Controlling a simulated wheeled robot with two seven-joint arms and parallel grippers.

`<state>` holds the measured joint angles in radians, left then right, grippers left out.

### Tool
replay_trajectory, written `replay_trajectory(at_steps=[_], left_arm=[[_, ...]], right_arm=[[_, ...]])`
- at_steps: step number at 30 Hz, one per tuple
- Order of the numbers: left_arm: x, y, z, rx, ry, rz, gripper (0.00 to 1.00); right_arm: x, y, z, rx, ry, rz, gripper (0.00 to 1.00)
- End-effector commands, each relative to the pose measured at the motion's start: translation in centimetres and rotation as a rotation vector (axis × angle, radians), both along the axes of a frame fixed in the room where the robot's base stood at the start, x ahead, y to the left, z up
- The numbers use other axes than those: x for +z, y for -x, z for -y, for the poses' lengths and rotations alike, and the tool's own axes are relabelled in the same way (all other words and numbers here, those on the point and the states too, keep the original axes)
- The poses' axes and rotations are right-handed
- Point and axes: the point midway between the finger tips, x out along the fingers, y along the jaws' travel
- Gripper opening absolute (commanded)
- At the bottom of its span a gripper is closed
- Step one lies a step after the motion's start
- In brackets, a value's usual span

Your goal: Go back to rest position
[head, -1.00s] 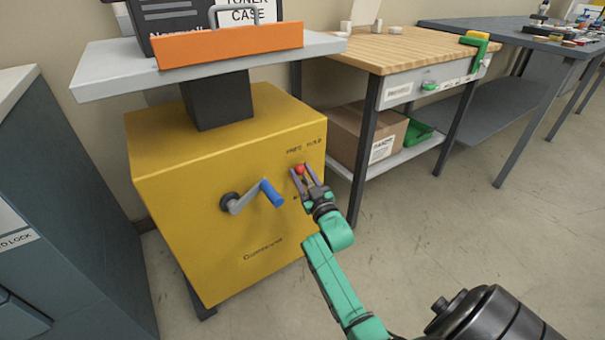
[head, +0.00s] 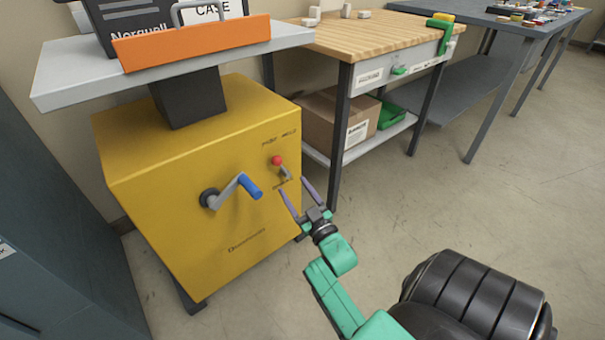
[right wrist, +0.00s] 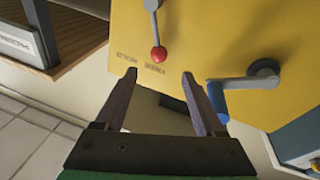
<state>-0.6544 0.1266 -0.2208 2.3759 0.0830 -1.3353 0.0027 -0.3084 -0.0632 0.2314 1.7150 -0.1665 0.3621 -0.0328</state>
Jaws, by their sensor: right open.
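My right gripper (head: 296,191) is open and empty, just in front of the yellow machine's right edge in the head view. Its two fingers also show in the right wrist view (right wrist: 160,80), spread apart with nothing between them. A small lever with a red knob (head: 277,160) is on the front of the yellow machine (head: 190,165). The red knob also shows in the right wrist view (right wrist: 158,54), beyond the fingertips and apart from them. My left gripper is not in view.
A crank with a blue handle (head: 250,187) sticks out of the yellow machine left of the lever. A wooden-topped bench (head: 370,45) holds a cardboard box (head: 335,118) on its lower shelf. A grey cabinet (head: 50,220) stands at left. Open floor (head: 480,215) lies at right.

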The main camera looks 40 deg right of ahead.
Motion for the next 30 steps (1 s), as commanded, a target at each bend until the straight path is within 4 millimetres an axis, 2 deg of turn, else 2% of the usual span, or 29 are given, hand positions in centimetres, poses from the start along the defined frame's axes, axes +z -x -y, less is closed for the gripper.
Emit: replay_trajectory(at_steps=[1,3,8,25,28,30], left_arm=[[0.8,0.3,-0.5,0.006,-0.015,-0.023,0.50],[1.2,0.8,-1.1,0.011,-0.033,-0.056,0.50],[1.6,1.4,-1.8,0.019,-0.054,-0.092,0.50],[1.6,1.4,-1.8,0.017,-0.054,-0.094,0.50],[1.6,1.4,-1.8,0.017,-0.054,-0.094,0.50],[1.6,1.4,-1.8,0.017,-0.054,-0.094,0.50]], right_arm=[[-0.1,1.3,-0.2,-0.001,-0.001,-0.005,0.71],[-0.4,2.7,-0.5,-0.001,-0.001,-0.004,0.71],[-0.8,4.2,-0.7,0.000,0.001,0.000,0.71],[-1.0,4.1,-0.8,0.001,-0.003,-0.014,0.71],[-2.0,3.4,-1.5,0.012,-0.038,-0.113,0.71],[-3.5,2.9,-2.6,0.030,-0.083,-0.255,0.71]])
